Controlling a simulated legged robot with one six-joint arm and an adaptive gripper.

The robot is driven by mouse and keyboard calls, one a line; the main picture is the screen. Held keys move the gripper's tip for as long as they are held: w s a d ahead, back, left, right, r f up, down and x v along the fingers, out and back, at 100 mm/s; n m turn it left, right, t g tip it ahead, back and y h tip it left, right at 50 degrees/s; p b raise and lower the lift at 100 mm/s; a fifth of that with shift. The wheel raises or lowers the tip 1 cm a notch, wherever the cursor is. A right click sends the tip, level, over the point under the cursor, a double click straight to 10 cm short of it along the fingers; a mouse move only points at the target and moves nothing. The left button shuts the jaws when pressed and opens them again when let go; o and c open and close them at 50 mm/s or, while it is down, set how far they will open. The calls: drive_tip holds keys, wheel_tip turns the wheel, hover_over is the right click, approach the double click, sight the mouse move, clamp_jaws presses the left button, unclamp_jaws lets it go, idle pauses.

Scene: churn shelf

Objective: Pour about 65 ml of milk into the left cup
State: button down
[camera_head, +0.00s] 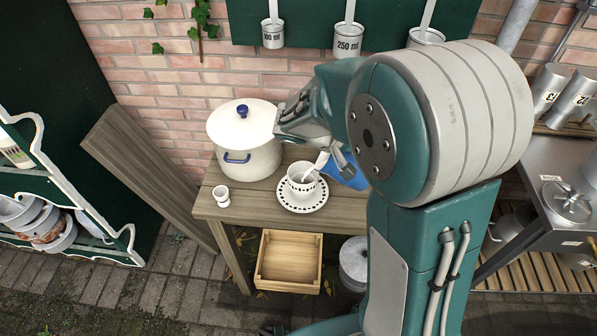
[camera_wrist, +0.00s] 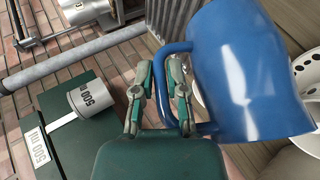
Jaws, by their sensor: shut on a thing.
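A blue jug (camera_wrist: 245,75) hangs from my gripper (camera_wrist: 161,80), whose fingers are shut around its handle. In the head view the jug (camera_head: 346,172) is partly hidden by my arm; it looks tilted, close to the dotted cup. The white cup with dark dots (camera_head: 303,188) stands on a dotted saucer (camera_head: 301,204) on the wooden table. A white strip reaches into this cup; I cannot tell whether it is milk or a spoon. A small plain white cup (camera_head: 221,194) stands farther left, near the table's left front corner. The milk level inside the jug is hidden.
A white lidded pot (camera_head: 243,140) with blue handles stands behind the cups. A wooden crate (camera_head: 288,261) is below the table (camera_head: 252,205). Measuring ladles, one marked 250 ml (camera_head: 348,40), hang on the wall. The table front between the cups is clear.

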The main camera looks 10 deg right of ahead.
drive_tip(key=shift+d+r, duration=0.1)
drive_tip(key=shift+d, duration=0.2)
drive_tip(key=shift+a+r, duration=0.1)
drive_tip(key=shift+a, duration=0.45)
drive_tip(key=shift+w+r+h, duration=0.1)
drive_tip(key=shift+h, duration=0.2)
drive_tip(key=shift+a+r, duration=0.1)
drive_tip(key=shift+a, duration=0.05)
